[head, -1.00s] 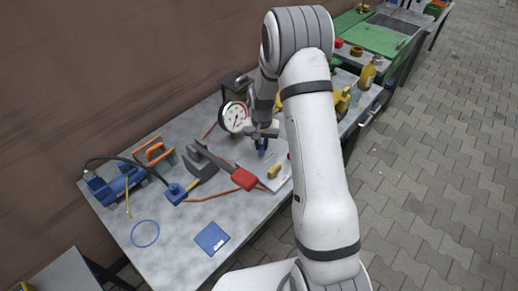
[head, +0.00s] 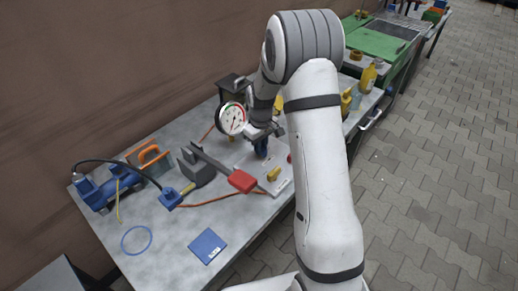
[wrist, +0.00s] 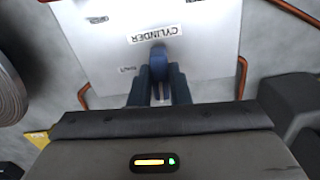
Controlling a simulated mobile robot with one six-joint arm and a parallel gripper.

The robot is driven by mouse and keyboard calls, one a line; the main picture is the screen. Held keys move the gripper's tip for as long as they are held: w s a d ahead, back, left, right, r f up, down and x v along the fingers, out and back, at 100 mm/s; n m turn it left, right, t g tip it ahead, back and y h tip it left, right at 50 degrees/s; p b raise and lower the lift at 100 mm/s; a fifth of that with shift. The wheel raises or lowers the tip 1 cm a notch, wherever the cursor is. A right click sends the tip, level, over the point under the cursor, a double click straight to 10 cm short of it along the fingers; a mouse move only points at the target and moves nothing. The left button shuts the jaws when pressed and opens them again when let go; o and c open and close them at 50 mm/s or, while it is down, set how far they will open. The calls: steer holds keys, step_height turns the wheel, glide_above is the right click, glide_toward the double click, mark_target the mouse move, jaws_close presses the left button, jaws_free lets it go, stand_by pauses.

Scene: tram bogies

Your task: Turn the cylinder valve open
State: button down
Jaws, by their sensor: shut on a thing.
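A pale valve plate labelled CYLINDER (wrist: 205,45) lies on the bench; it also shows in the head view (head: 270,187). The blue valve handle (wrist: 158,60) stands on it near that label, and a small part shows in the head view (head: 261,151). My gripper (wrist: 160,90) is shut on the blue handle, with a dark finger on each side of it. Its lower part between the fingers is hidden. On the same plate, a yellow handle (head: 273,174) and a red part (head: 290,158) show in the head view.
A round gauge (head: 231,119) stands close left of my gripper. A red-ended lever tool (head: 241,181), a grey block (head: 195,168) and a blue pump (head: 105,190) lie further left. Bottles (head: 367,77) stand at the far right.

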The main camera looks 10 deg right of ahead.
steer(key=shift+w+r+n, duration=0.15)
steer(key=shift+w+n, duration=0.05)
steer(key=shift+n, duration=0.3)
steer(key=shift+a, duration=0.1)
steer(key=c, duration=1.7)
jaws_free()
steer(key=o, duration=0.3)
steer(key=shift+s, duration=0.1)
steer(key=shift+o, duration=0.2)
step_height(320, 180, up, 7)
steer(key=shift+f+b, duration=0.15)
steer(key=shift+b, duration=0.2)
steer(key=shift+r, duration=0.45)
